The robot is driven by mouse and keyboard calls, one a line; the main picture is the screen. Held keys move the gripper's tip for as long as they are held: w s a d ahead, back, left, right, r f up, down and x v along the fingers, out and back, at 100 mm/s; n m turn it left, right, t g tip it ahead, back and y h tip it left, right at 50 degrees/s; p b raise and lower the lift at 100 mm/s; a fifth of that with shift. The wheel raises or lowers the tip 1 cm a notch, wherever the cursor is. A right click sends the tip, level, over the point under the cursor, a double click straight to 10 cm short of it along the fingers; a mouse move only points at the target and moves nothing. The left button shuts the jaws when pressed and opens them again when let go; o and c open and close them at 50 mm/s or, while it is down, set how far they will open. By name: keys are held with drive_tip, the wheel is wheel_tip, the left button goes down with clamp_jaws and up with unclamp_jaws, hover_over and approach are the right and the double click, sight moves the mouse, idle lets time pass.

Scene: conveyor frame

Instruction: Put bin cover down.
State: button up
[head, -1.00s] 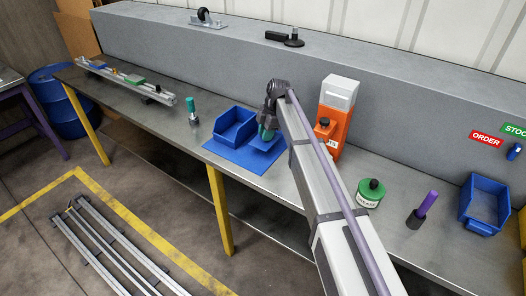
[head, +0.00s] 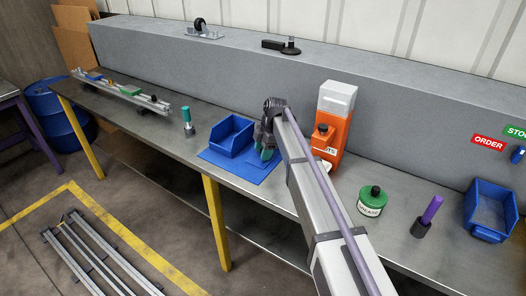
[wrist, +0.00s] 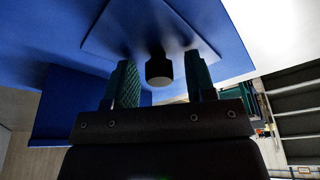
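The bin cover (wrist: 115,35) is a flat blue plate with a black knob (wrist: 158,70). It lies on the blue mat (head: 212,157), to the right of the open blue bin (head: 231,138). My gripper (head: 267,153) is over the cover in the head view and hides part of it. In the wrist view its green fingers (wrist: 161,82) stand on either side of the knob, with a visible gap on each side. My gripper is open.
An orange and white dispenser (head: 333,120) stands close to the right of my arm. A green-lidded tin (head: 371,203), a purple-handled tool (head: 430,212) and another blue bin (head: 490,212) are farther right. A teal-topped tool (head: 188,120) stands left of the mat.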

drive_tip(key=shift+r, duration=0.1)
drive_tip(key=p+v, duration=1.2)
drive_tip(key=shift+w, duration=0.1)
